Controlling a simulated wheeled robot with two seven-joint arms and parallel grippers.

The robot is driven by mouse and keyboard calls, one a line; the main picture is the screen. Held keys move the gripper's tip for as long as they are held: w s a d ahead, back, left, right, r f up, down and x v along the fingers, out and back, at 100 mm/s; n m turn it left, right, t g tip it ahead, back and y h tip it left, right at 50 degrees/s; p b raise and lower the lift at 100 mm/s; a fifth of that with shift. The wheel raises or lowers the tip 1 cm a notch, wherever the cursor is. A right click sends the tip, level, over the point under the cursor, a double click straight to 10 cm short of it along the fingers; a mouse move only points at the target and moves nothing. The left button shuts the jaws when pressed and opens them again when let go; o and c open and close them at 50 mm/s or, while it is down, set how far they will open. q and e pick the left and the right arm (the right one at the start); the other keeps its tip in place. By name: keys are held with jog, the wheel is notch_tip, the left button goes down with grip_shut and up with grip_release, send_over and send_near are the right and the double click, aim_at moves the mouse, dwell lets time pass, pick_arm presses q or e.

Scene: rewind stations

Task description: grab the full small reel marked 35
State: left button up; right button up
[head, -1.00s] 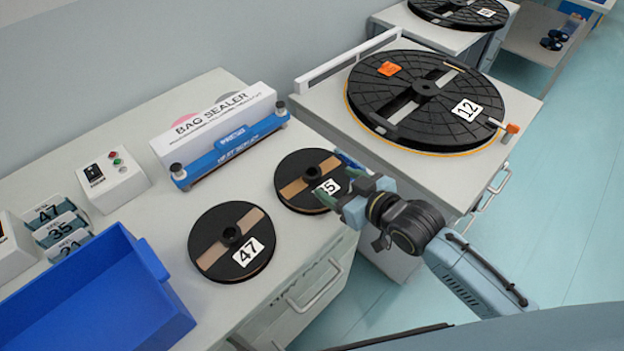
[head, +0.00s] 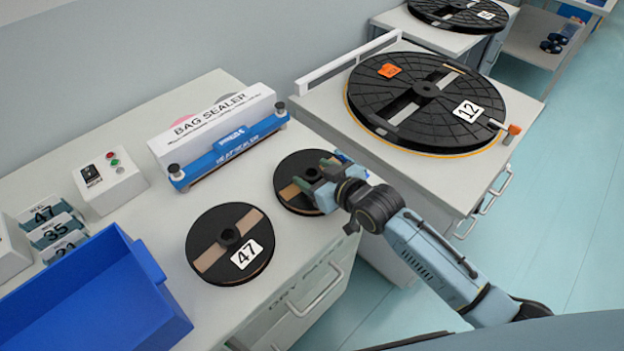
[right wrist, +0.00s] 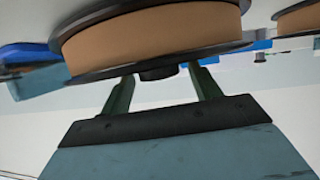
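The small reel marked 35 (head: 290,168) lies flat on the left bench, a black disc with a tan strip across it. Its label is now hidden by my right gripper (head: 314,174), which is over its right side with fingers around the hub area. In the right wrist view, the reel (right wrist: 150,35) shows a thick tan winding between black flanges. Its short black hub sits between the two green fingers (right wrist: 160,82), with gaps at both sides. The right gripper looks open. My left gripper is not in view.
A small reel marked 47 (head: 211,236) lies close by at the front left. A bag sealer (head: 222,145) stands behind, and a blue bin (head: 90,300) at left. A large reel marked 12 (head: 440,120) lies on the cabinet at right.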

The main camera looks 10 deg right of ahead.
jog(key=c, duration=1.2)
jog(key=shift+r, duration=0.15)
jog(key=shift+c, duration=0.3)
